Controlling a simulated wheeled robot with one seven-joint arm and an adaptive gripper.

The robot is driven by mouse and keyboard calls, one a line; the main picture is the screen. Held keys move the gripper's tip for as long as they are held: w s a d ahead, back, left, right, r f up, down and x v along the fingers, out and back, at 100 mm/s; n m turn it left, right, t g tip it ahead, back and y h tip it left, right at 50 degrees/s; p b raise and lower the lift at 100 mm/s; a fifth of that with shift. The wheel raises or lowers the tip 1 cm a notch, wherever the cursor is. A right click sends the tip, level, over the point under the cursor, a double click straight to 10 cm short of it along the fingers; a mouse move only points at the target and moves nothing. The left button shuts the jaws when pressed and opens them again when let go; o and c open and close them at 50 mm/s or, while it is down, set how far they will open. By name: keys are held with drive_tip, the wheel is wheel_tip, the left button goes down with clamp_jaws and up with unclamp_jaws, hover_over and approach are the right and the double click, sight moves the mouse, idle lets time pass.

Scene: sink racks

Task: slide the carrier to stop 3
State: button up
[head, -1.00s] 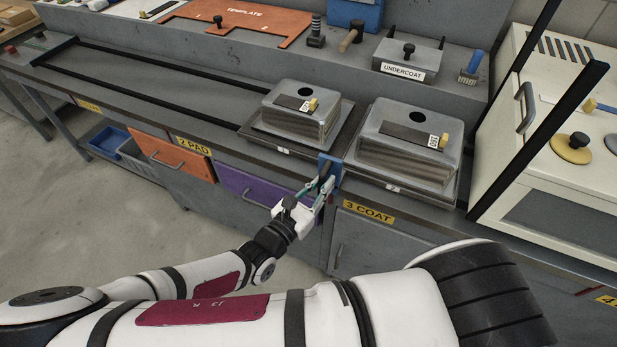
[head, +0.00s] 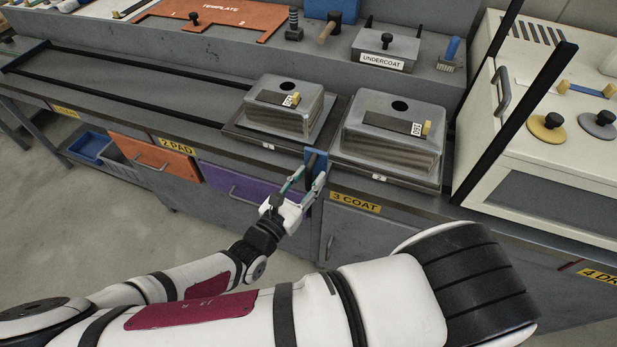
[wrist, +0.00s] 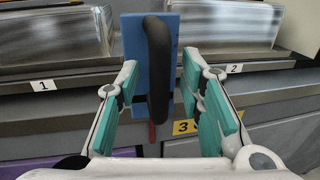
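The carrier is a pair of dark trays (head: 234,129) on the bench track, each bearing an upturned steel sink, numbered 1 (head: 283,105) and 2 (head: 392,132). A blue plate with a black upright handle (wrist: 158,70) sits on its front between them. A small red tip (wrist: 152,131) shows below the plate. The yellow "3 COAT" label (head: 355,203) on the bench front lies just right of the handle. My gripper (head: 309,181) is at the handle. In the wrist view its teal-padded fingers (wrist: 165,100) stand either side of the handle, apart, with gaps visible.
Black track rails (head: 120,83) run left along the bench, clear there. An undercoat box (head: 386,50) and brush (head: 452,55) stand on the back ledge. A white cabinet with black posts (head: 515,125) stands right of the carrier, near the "4" label (head: 600,275).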

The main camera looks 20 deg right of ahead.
drive_tip(key=v, duration=1.1)
drive_tip(key=shift+s+a, duration=0.2)
drive_tip(key=shift+a, duration=0.05)
drive_tip(key=s+d+r+m+g+y, duration=0.1)
drive_tip(key=s+d+r+m+y, duration=0.1)
drive_tip(key=r+m+y, duration=0.3)
drive_tip(key=s+d+r+m+g+y, duration=0.2)
drive_tip(key=r+m, duration=0.9)
drive_tip(key=r, duration=0.6)
drive_tip(key=s+d+r+m+g+y, duration=0.1)
drive_tip(key=s+d+r+m+y, duration=0.2)
drive_tip(key=d+r+m+y, duration=0.2)
drive_tip(key=shift+s+d+r+m+g+y, duration=0.35)
drive_tip(key=shift+r+m+y, duration=1.35)
drive_tip(key=shift+r, duration=1.7)
